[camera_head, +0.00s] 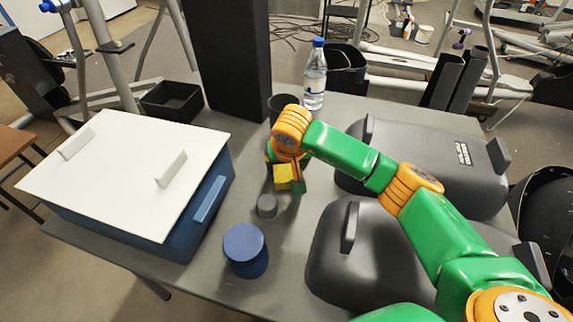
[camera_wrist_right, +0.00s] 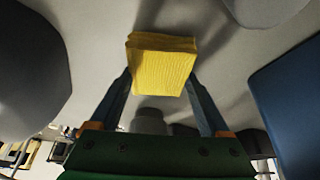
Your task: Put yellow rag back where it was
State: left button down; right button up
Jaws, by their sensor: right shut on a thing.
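The yellow rag (camera_head: 282,173) is a small folded block in the middle of the grey table, between the blue box and the dark cases. My right gripper (camera_head: 287,182) points down and is shut on the rag. In the right wrist view the rag (camera_wrist_right: 162,66) sits between the two fingertips (camera_wrist_right: 160,84), one on each side. It appears at or just above the table; I cannot tell whether it touches. My left gripper is not in view.
A blue box with a white lid (camera_head: 125,165) stands left. A small grey cylinder (camera_head: 267,206) and a blue round container (camera_head: 245,250) stand in front of the gripper. A black cup (camera_head: 283,104) and bottle (camera_head: 315,75) are behind. Dark cases (camera_head: 370,260) fill the right side.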

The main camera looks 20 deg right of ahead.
jog(key=shift+f, duration=0.15)
jog(key=o, duration=1)
jog(key=shift+s+r, duration=0.1)
jog(key=shift+r, duration=0.5)
jog(key=v, duration=1.1)
jog(key=shift+s+a, duration=0.1)
jog(key=shift+a, duration=0.05)
